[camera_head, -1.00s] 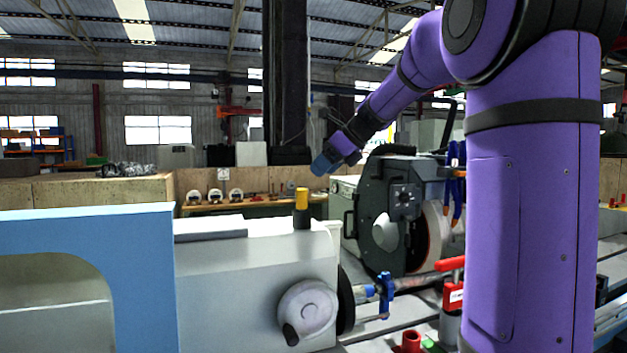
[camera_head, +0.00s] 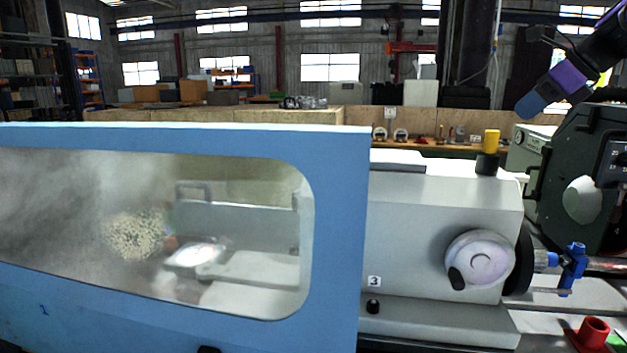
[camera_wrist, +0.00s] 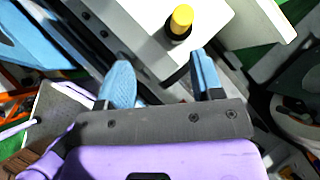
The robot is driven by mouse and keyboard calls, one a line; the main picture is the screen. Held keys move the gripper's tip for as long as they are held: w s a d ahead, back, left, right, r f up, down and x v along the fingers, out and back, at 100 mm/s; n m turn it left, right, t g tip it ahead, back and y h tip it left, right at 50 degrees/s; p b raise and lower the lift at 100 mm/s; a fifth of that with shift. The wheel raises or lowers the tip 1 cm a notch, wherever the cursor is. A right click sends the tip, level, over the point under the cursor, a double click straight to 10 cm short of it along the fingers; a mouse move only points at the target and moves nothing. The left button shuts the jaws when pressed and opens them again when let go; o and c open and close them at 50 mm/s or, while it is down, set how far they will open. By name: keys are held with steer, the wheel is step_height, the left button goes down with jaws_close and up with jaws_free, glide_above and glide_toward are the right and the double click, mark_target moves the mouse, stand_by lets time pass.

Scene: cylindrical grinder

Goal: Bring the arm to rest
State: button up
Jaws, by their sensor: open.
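My gripper (camera_wrist: 161,82) shows in the wrist view with its two blue fingers apart and nothing between them. In the head view my gripper (camera_head: 530,106) is at the upper right, raised above the grinder and to the right of the yellow-topped knob. The grinder's grey-white housing (camera_head: 440,205) stands below and left of it, with a round handwheel (camera_head: 480,258) on its front. The yellow-topped knob (camera_head: 491,141) stands upright on the housing. In the wrist view this yellow knob (camera_wrist: 181,20) lies beyond the fingertips, apart from them.
A blue guard with a window (camera_head: 340,220) covers the left of the grinder. The dark wheel head (camera_head: 580,165) stands close to the right of my gripper. A blue clamp (camera_head: 572,268) and a red cylinder (camera_head: 592,333) are at the lower right. A wooden bench (camera_head: 430,146) is behind.

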steer(key=s+a+f+n+h, duration=0.1)
steer(key=s+a+f+n, duration=0.4)
steer(key=s+n, duration=0.3)
steer(key=s+a+f+n+g+h, duration=0.1)
steer(key=s+a+f+n, duration=0.4)
steer(key=s+n, duration=0.4)
steer(key=s+a+f+n+g+h, duration=0.1)
steer(key=s+a+f+n+h, duration=0.1)
steer(key=s+a+f+n, duration=0.3)
steer(key=s+a+n, duration=0.1)
steer(key=s+n, duration=0.3)
steer(key=n, duration=0.2)
steer(key=shift+a, duration=0.3)
